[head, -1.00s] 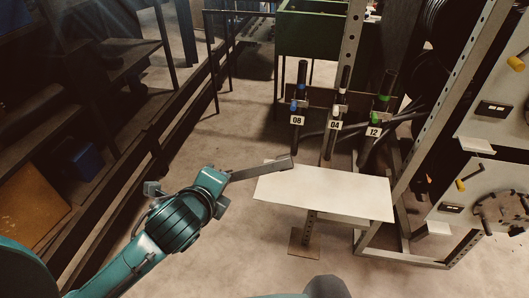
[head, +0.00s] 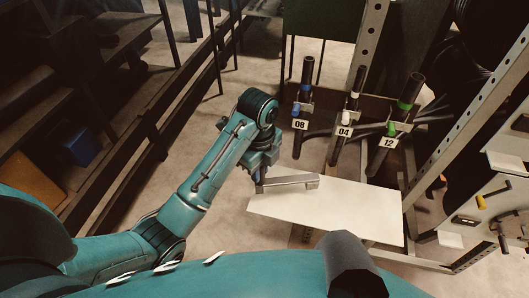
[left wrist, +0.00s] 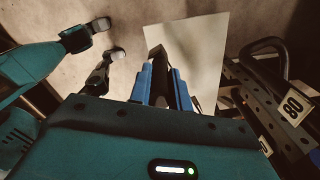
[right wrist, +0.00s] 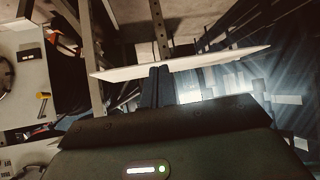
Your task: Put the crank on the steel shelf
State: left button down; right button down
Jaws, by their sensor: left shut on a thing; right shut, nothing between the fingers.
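The crank (head: 290,182) is a grey bar in the head view. My left gripper (head: 260,187) is shut on its left end. The bar lies over the back left edge of the pale, flat steel shelf (head: 345,209); I cannot tell if it touches. In the left wrist view, the blue fingers (left wrist: 165,85) hold the dark crank (left wrist: 156,61), with the shelf (left wrist: 205,50) beneath or beyond it. My right gripper (right wrist: 156,85) is shut and empty in the right wrist view, close to the near side of the shelf (right wrist: 215,60).
Hoses tagged 08 (head: 300,124), 04 (head: 344,131) and 12 (head: 388,142) hang behind the shelf. A perforated steel upright (head: 368,40) rises behind it. A rack with hoses and panels stands at the right. Dark steps and a blue box (head: 82,148) are at the left.

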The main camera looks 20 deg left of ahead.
aim_at(259, 187)
pick_arm(q)
jog(key=shift+s+f, duration=0.15)
jog(key=shift+f, duration=3.65)
jog(key=c, duration=1.2)
grip_release()
